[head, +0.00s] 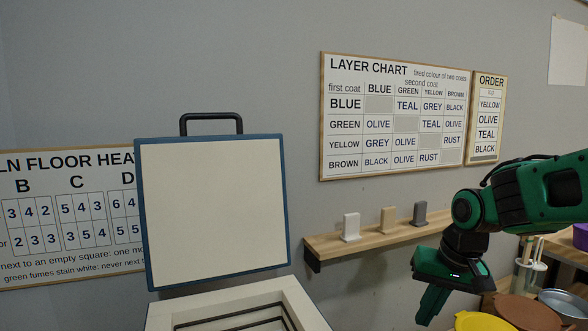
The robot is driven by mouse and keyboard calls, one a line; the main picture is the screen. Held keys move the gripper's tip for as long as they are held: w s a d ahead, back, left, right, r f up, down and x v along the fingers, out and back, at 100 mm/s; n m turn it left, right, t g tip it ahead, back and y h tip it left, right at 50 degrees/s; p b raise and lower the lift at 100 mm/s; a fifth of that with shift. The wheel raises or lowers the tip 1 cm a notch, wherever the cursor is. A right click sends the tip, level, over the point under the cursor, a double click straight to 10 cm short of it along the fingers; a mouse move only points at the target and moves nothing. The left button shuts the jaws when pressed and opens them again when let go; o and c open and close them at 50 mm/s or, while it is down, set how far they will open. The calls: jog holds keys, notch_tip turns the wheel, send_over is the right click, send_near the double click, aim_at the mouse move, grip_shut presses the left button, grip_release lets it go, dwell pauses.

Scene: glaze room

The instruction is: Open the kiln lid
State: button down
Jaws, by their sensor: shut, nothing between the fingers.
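The kiln lid (212,215) stands upright at the left of the head view, swung up off the kiln. Its pale inner face with a blue rim is towards me, and its black handle (211,118) is at the top. The kiln body (165,312) is below it, with its pale rim and dark inner bars in sight; its lower part is cut off by the picture edge. My gripper (428,318) is at the lower right, pointing down, shut and empty. It is well apart from the lid and the kiln.
A wooden wall shelf (365,238) holds three small upright tiles, white, tan and grey. Yellow (478,322) and brown (527,313) round things and a grey one (565,305) are at the lower right, near my arm. Charts hang on the wall. The space between kiln and gripper looks clear.

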jog(key=w+a+r+g+y, duration=0.1)
jog(key=w+a+r+y, duration=0.25)
jog(key=a, duration=0.45)
jog(key=w+a+r+n+y, duration=0.1)
jog(key=w+a+r+y, duration=0.1)
jog(key=w+a, duration=0.45)
jog(key=w+a+r+g+y, duration=0.1)
jog(key=w+a+r+y, duration=0.2)
jog(key=a, duration=0.7)
jog(key=w+d+r+g+y, duration=0.1)
jog(key=w+d+r+y, duration=0.15)
jog(key=r, duration=0.65)
jog(key=w+d+r+g+y, duration=0.15)
jog(key=r+y, duration=0.25)
jog(key=r, duration=0.6)
jog(key=a, duration=1.1)
jog(key=shift+y, duration=0.3)
jog(key=shift+s+d+r, duration=0.1)
jog(key=shift+s+d, duration=0.3)
jog(key=shift+s, duration=0.3)
jog(key=shift+s+d, duration=0.35)
jog(key=shift+s, duration=0.35)
jog(key=shift+s+d+r, duration=0.1)
jog(key=shift+s+d, duration=0.3)
jog(key=shift+s, duration=0.3)
jog(key=shift+n, duration=0.3)
